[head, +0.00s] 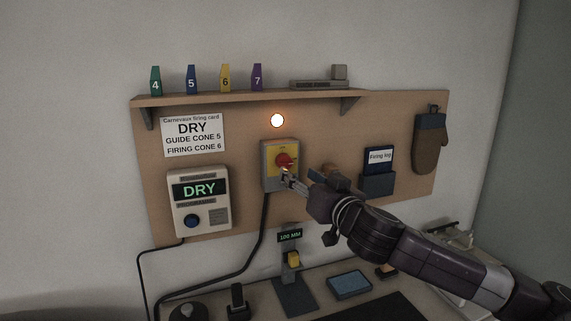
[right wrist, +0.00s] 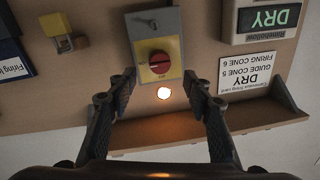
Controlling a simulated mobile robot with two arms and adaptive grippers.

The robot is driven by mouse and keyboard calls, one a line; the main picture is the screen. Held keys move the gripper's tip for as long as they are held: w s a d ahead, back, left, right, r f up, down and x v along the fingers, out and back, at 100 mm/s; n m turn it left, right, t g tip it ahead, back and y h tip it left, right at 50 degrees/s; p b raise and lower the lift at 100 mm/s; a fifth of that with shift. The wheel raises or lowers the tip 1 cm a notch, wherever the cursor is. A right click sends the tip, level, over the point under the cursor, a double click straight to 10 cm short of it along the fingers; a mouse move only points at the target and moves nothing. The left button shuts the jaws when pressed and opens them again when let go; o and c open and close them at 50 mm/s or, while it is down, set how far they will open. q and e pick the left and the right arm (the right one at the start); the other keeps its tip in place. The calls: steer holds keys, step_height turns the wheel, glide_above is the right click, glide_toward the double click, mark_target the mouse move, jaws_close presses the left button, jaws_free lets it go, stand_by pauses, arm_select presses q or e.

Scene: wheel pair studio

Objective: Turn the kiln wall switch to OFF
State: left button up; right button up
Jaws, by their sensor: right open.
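The kiln wall switch (head: 281,165) is a grey box with a yellow plate, mounted on the wooden wall board. Its red rotary knob (head: 285,159) is in the middle of the plate. In the right wrist view, the knob (right wrist: 159,63) shows between and beyond the fingers, with a dark bar across it. My right gripper (head: 287,178) is at the lower right of the knob in the head view. In the right wrist view, the right gripper (right wrist: 160,82) is open, with nothing between its fingers. The switch lettering is too small to read. My left gripper is out of view.
A lit lamp (head: 277,121) is above the switch. A shelf (head: 245,98) with numbered cones runs above it. A controller reading DRY (head: 199,201) is at left. A firing log holder (head: 378,184) and a mitt (head: 430,143) hang at right. A bench with several items is below.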

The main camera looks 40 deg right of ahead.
mark_target(287, 166)
steer(key=shift+p+x, duration=0.7)
steer(key=shift+x, duration=0.5)
steer(key=p+x, duration=0.1)
steer(key=x, duration=0.2)
steer(key=shift+w+d+r+p, duration=0.1)
steer(key=shift+w+d+p, duration=0.05)
steer(key=shift+w+p, duration=0.2)
steer(key=shift+w, duration=0.3)
steer(key=shift+w+d+f, duration=0.1)
steer(key=shift+w+f, duration=0.1)
steer(key=shift+w, duration=0.1)
steer(key=shift+s, duration=0.1)
steer(key=c, duration=1.1)
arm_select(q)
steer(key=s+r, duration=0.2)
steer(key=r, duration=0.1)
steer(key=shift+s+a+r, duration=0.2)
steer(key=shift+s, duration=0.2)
arm_select(e)
steer(key=shift+c, duration=0.2)
